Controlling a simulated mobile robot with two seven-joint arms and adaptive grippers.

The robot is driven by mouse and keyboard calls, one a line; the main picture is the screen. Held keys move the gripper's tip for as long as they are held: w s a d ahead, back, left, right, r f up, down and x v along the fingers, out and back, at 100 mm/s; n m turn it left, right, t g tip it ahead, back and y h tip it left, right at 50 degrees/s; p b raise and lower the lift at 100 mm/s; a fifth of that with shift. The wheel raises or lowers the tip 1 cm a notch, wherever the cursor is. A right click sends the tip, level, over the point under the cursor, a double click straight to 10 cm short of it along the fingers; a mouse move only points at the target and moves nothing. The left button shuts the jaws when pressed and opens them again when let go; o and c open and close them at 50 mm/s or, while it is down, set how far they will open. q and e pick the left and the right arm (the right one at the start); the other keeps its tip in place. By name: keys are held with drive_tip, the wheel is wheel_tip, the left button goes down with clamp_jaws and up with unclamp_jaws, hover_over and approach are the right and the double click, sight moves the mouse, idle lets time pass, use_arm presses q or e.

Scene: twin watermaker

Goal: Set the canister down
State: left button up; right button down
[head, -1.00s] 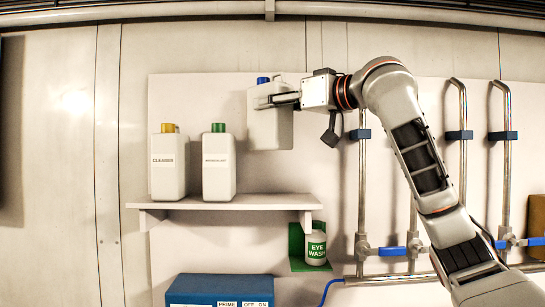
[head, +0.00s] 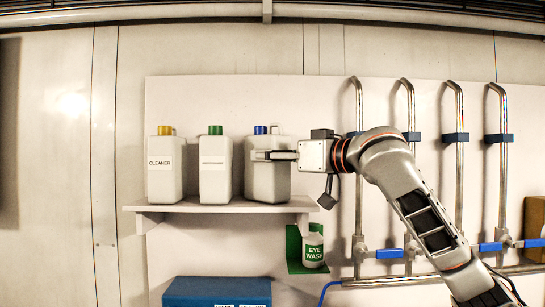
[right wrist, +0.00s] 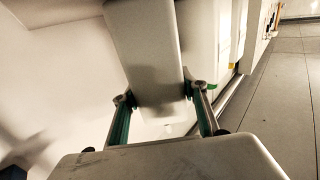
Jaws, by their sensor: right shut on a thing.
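The canister (head: 268,181) is white with a blue cap and stands upright at the right part of the wall shelf (head: 225,207). Its base appears level with the shelf top; whether it bears on the shelf I cannot tell for sure. My right gripper (head: 275,155) comes in from the right and is shut on the canister's upper body. In the right wrist view the pale canister (right wrist: 145,50) sits between the two fingers (right wrist: 160,110). My left gripper is not in view.
A yellow-capped cleaner canister (head: 165,168) and a green-capped canister (head: 215,168) stand left on the shelf. Below are an eye wash bottle (head: 313,247) in a green holder and a blue box (head: 217,290). Vertical pipes (head: 460,190) with blue valves line the wall at right.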

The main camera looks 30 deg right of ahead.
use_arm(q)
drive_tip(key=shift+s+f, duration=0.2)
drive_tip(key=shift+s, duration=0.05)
use_arm(e)
drive_tip(key=shift+s, duration=0.1)
drive_tip(key=c, duration=1.2)
unclamp_jaws()
drive_tip(key=shift+f, duration=0.15)
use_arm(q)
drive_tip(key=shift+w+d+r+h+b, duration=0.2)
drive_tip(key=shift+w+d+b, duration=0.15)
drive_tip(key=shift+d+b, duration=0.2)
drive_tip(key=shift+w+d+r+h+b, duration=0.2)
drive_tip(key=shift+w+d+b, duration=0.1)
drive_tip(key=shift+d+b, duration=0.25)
use_arm(e)
drive_tip(key=v, duration=1.2)
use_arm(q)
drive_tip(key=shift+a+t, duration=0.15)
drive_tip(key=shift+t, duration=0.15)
